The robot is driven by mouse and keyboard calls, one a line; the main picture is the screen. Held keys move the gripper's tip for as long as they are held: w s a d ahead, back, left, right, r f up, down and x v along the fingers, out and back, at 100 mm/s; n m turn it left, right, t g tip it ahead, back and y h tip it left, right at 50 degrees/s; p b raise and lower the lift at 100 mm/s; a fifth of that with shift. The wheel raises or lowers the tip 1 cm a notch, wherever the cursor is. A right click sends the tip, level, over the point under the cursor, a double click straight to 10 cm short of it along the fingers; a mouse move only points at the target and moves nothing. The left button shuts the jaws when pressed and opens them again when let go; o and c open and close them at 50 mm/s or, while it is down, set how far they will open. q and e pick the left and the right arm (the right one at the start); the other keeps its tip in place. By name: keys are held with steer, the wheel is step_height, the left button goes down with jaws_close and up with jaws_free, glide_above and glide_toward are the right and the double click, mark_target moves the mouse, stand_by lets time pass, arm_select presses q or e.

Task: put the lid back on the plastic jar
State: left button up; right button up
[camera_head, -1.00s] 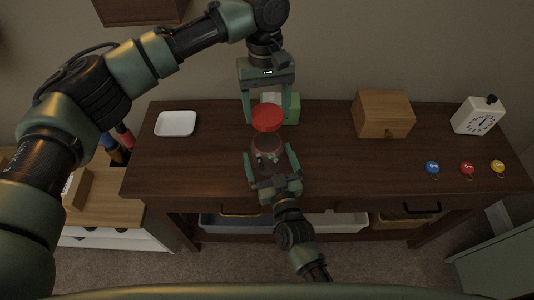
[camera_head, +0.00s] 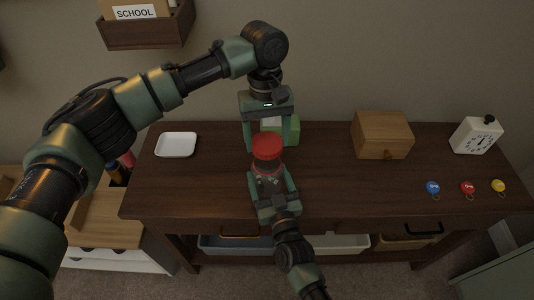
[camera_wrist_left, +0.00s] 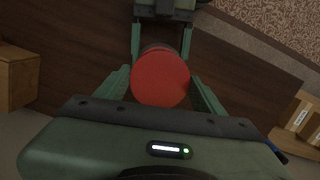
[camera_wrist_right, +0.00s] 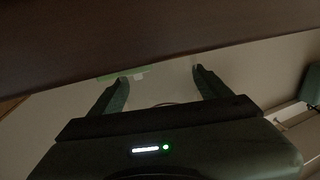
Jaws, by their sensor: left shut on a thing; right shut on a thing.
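The round red lid (camera_head: 267,147) is held between the fingers of my left gripper (camera_head: 268,140), which points down. The lid also fills the middle of the left wrist view (camera_wrist_left: 160,80). The plastic jar (camera_head: 268,178) stands on the table directly below the lid, its upper part covered by it. I cannot tell whether lid and rim touch. My right gripper (camera_head: 271,184) reaches in from the front and is shut on the jar's sides. In the right wrist view its fingers (camera_wrist_right: 160,88) show, but the see-through jar is barely visible.
The dark wooden table (camera_head: 330,185) is clear around the jar. A green box (camera_head: 291,128) stands close behind my left gripper.

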mark_target(267, 173)
arm_select(q)
steer(key=shift+f, duration=1.35)
steer(key=shift+f, duration=0.9)
steer(key=shift+f, duration=0.5)
